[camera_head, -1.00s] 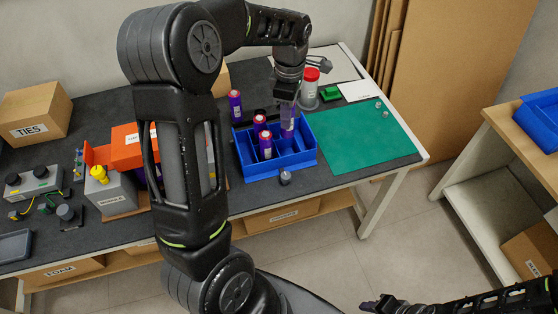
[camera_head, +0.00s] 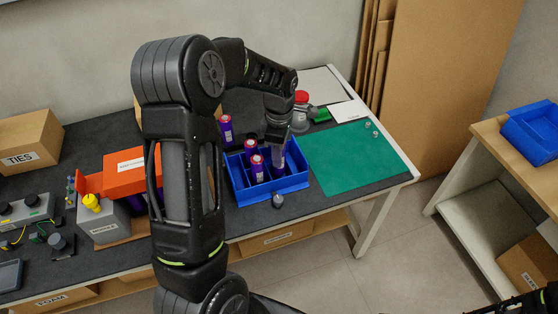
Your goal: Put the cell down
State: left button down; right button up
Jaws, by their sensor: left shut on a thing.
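My left gripper (camera_head: 277,138) comes down from above over the blue divided tray (camera_head: 272,197) and is shut on a purple cell (camera_head: 279,158). The held cell is upright, in the right rear part of the tray; I cannot tell whether its bottom touches the tray floor. Two other purple cells, one at the back (camera_head: 250,150) and one nearer (camera_head: 257,168), stand in compartments to its left. A further purple cell (camera_head: 227,131) stands behind the tray's left side. My right gripper is not in view; only a bit of that arm shows at bottom right.
A green mat (camera_head: 355,160) lies right of the tray. An orange box (camera_head: 128,171) is to the left.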

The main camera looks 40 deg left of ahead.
pick_arm(q)
notch_tip(320, 180, down, 3)
jog(key=shift+f+p, duration=0.2)
jog(key=shift+p, duration=0.15)
jog(key=shift+f, duration=0.15)
jog(key=shift+f, duration=0.25)
jog(key=c, duration=1)
grip_release()
jog(key=shift+o, duration=0.2)
jog(key=shift+r, duration=0.2)
